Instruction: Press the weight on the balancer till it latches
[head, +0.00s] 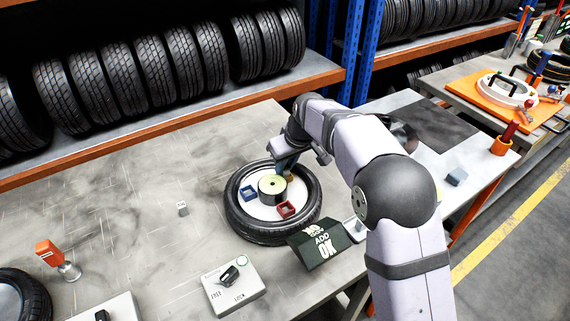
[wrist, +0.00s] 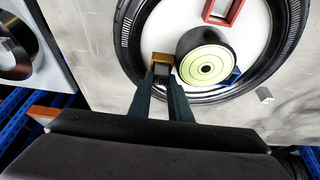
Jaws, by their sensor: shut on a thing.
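The balancer carries a tyre (head: 238,222) lying flat around a white disc (head: 262,212), with a green-topped black hub (head: 272,186) in the middle. Three square frames sit on the disc: blue (head: 249,193), red (head: 286,209) and gold (head: 289,177). In the wrist view, my gripper (wrist: 164,77) is shut on a small grey weight (wrist: 162,69) at the gold frame (wrist: 170,47). The weight meets or overlaps the frame's near side; how deep it sits is hidden by the fingers. In the head view, my arm partly covers the gripper (head: 285,166).
A dark display (head: 318,247) reading "ADD" stands at the tyre's front edge. A control box (head: 234,288) with a knob and green button is front left. A loose grey cube (head: 182,208) lies left of the tyre. The bench (head: 120,190) there is mostly clear.

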